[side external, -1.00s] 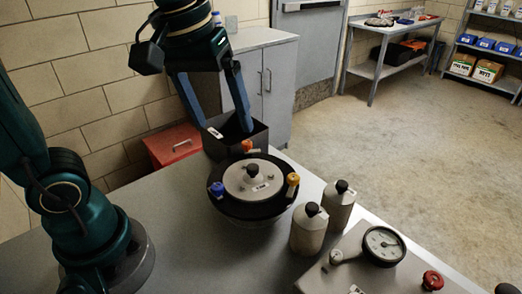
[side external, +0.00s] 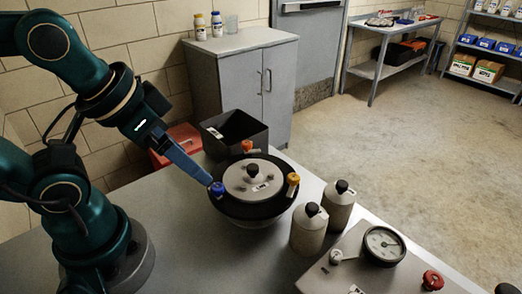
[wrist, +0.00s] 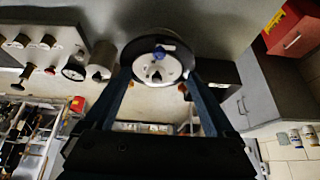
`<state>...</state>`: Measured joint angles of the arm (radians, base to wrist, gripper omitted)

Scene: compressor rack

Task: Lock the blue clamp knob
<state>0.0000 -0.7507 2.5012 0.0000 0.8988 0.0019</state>
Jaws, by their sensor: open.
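The blue clamp knob (side external: 217,188) sits on the left rim of the round black pot (side external: 248,210) with its pale lid (side external: 240,187).
An open black bin (side external: 235,133) and a red box (side external: 177,140) stand behind the pot. Two grey bottles (side external: 308,232) (side external: 338,205) stand close at its right. A gauge panel (side external: 370,262) lies at front right. The bench (side external: 200,260) in front is clear.

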